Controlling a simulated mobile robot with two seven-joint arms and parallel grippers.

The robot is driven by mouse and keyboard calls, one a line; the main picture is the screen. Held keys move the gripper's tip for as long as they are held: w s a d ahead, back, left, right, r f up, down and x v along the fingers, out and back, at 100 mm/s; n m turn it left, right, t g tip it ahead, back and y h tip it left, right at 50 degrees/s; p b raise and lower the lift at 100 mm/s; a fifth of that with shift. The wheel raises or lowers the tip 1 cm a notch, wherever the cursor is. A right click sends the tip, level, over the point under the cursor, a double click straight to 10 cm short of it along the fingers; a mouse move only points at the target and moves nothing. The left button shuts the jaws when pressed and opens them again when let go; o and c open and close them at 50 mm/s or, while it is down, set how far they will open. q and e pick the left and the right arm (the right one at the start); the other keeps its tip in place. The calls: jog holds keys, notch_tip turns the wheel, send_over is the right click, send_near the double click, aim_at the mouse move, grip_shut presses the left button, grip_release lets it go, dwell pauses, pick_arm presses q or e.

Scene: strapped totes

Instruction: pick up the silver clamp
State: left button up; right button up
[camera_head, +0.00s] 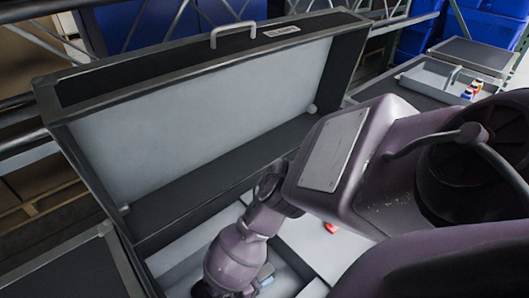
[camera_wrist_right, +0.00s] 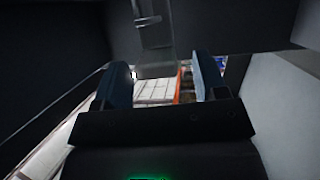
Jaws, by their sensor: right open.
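My right gripper (camera_wrist_right: 163,72) is open in the right wrist view, its two blue-grey fingers apart. A grey metallic piece (camera_wrist_right: 153,30) stands just beyond and between the fingertips; it may be the silver clamp, but the view is too dark to be sure. I see no contact with the fingers. In the head view my purple right arm reaches down into the open case (camera_head: 180,262), and its wrist hides much of the inside. My left gripper is not in view.
The case's raised lid (camera_head: 215,95), with a silver handle (camera_head: 232,32), stands behind my arm. A small red item (camera_head: 331,228) shows beside the arm. A grey tray (camera_head: 435,80) with small coloured items is at the back right, near blue bins (camera_head: 480,40). Walls close around the gripper.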

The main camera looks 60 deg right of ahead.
jog(key=shift+x, duration=0.75)
jog(key=c, duration=1.2)
jog(key=shift+r, duration=0.15)
